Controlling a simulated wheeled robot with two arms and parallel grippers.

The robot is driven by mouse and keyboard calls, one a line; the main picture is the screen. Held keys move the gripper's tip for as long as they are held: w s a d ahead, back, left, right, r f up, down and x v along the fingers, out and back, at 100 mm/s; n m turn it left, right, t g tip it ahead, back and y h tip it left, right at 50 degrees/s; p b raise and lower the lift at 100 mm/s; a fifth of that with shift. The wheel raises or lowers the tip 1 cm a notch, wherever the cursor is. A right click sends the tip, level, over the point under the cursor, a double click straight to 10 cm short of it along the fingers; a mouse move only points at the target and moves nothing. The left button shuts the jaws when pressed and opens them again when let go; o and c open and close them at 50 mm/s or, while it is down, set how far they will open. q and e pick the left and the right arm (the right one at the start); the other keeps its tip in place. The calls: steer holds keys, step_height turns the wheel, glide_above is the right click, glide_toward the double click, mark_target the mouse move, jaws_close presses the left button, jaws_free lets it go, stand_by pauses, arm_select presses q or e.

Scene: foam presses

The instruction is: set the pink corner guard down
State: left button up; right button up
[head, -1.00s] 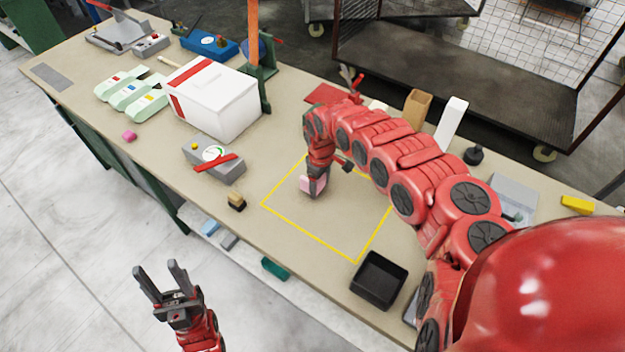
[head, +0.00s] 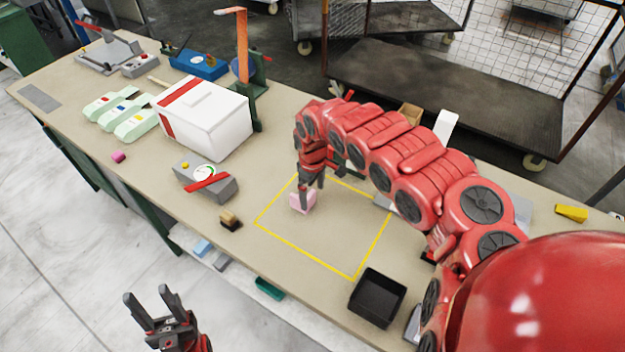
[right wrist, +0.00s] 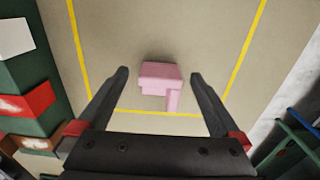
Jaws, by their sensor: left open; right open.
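In the right wrist view the pink corner guard (right wrist: 161,82) lies between and beyond the fingertips, with gaps on both sides. My right gripper (head: 312,186) is open just above it, and its fingers (right wrist: 160,85) are spread wide in the wrist view. In the head view the gripper hides part of the guard. My left gripper (head: 150,298) is open and empty, off the table's front edge over the floor.
A black open bin (head: 377,298) stands at the square's front corner. A gauge box with a red bar (head: 206,182) and a small brown block (head: 231,221) lie to the left. A white box (head: 205,118) stands behind them. Most of the square is clear.

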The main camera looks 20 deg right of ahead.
step_height(320, 180, up, 8)
steer(key=b, duration=0.1)
steer(key=shift+f+b, duration=0.25)
steer(key=shift+b, duration=0.05)
stand_by(0.3)
